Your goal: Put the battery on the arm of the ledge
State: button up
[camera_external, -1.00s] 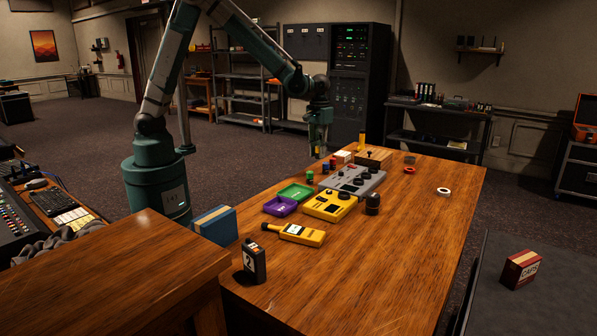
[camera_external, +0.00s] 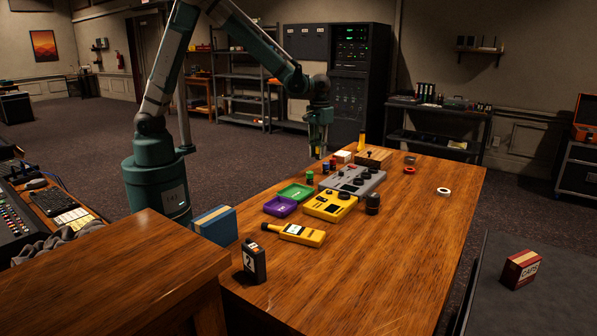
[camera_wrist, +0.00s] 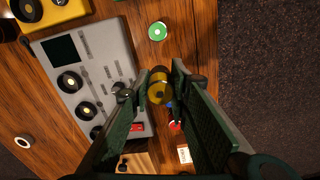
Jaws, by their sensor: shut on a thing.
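The battery is a short gold-and-dark cylinder (camera_wrist: 159,86), seen end-on between the fingertips in the wrist view. My gripper (camera_wrist: 159,90) is shut on it. In the external view my gripper (camera_external: 319,154) points down over the far left part of the wooden desk, and the battery is too small there to make out clearly. I cannot tell whether the battery still touches the desk. No part that I can surely name as the ledge or its arm shows; a wooden block (camera_external: 376,158) with a yellow upright (camera_external: 362,141) stands at the desk's far end.
A grey mixer (camera_external: 358,181) lies close to my gripper. A green-topped piece (camera_wrist: 157,31), a blue piece (camera_wrist: 169,106) and a red piece (camera_wrist: 175,127) are near the fingers. The desk's right side is mostly clear.

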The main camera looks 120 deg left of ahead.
jog(key=w+d+r+m+p, duration=0.2)
jog(key=w+d+r+m, duration=0.15)
jog(key=d, duration=1.05)
jog(key=w+d+r+m+p, duration=0.1)
jog(key=w+d+r+m, duration=0.3)
jog(key=d, duration=1)
jog(key=w+d+m+p, duration=0.2)
jog(key=w+d, duration=0.4)
jog(key=d, duration=0.9)
jog(key=s+d+r+m+p, duration=0.1)
jog(key=s+d, duration=0.3)
jog(key=d, duration=0.9)
jog(key=s+d+r+m+p, duration=0.2)
jog(key=s+d+r+m, duration=0.2)
jog(key=d, duration=1)
jog(key=s+d+r+m+p, duration=0.1)
jog(key=s+d+r+m, duration=0.1)
jog(key=d, duration=1.1)
jog(key=s+m, duration=0.1)
jog(key=s, duration=0.1)
jog(key=shift+s+d+r, duration=0.25)
jog(key=shift+s+r, duration=0.05)
jog(key=shift+s, duration=0.1)
send_over(148, 235)
jog(key=shift+f, duration=2.95)
jog(key=shift+f, duration=2.05)
